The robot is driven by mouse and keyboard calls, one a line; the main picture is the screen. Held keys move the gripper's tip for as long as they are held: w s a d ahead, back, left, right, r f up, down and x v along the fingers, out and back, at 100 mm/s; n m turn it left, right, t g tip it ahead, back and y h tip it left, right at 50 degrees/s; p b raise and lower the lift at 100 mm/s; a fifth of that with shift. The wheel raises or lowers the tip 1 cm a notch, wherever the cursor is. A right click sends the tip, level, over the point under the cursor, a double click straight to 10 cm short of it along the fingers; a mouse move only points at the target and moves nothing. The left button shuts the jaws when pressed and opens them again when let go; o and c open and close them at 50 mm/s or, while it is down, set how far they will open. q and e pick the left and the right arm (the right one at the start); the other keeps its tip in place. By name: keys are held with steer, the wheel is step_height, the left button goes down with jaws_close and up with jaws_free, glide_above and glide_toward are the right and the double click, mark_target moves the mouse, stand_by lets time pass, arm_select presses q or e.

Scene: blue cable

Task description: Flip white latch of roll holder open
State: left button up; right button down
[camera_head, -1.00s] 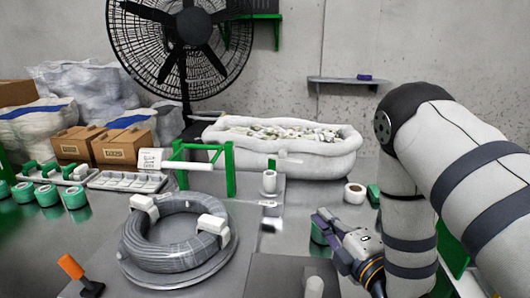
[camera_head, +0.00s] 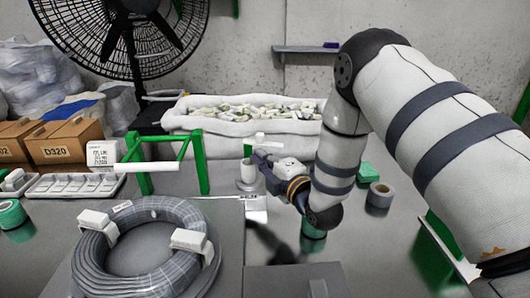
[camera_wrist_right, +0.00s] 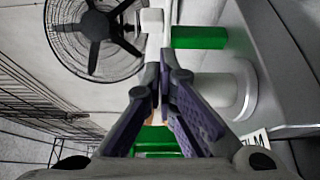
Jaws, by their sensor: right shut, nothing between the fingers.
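The roll holder stands on a metal plate at the middle of the table, with a white roll (camera_head: 248,178) and a short green post (camera_head: 247,151) above it. A thin white latch (camera_head: 268,143) sticks out sideways to the right from the top of the post. In the right wrist view the roll (camera_wrist_right: 240,92), the green post (camera_wrist_right: 200,37) and the white latch (camera_wrist_right: 152,22) lie beyond the fingertips. My right gripper (camera_head: 257,158) is shut and empty, just right of the post and below the latch. I cannot tell whether it touches. My left gripper is not in view.
A grey cable coil (camera_head: 140,225) with white clamps lies at front left. A green frame with a white bar (camera_head: 150,166) stands behind it. A padded bin (camera_head: 190,125) is at the back. A grey tape roll (camera_head: 379,196) and green rolls stand at right.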

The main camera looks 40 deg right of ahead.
mark_target(264, 142)
steer(key=shift+w+d, duration=1)
steer(key=shift+d, duration=0.2)
steer(key=shift+w+d+r+n+y, duration=0.1)
steer(key=shift+d+n+y, duration=0.5)
steer(key=shift+y, duration=0.4)
steer(key=n+y, duration=0.1)
steer(key=d+y, duration=0.1)
steer(key=shift+w+d+n+y, duration=0.1)
steer(key=shift+w+n+y, duration=0.05)
steer(key=shift+n+y, duration=0.25)
steer(key=shift+w+d, duration=0.15)
steer(key=shift+d, duration=0.2)
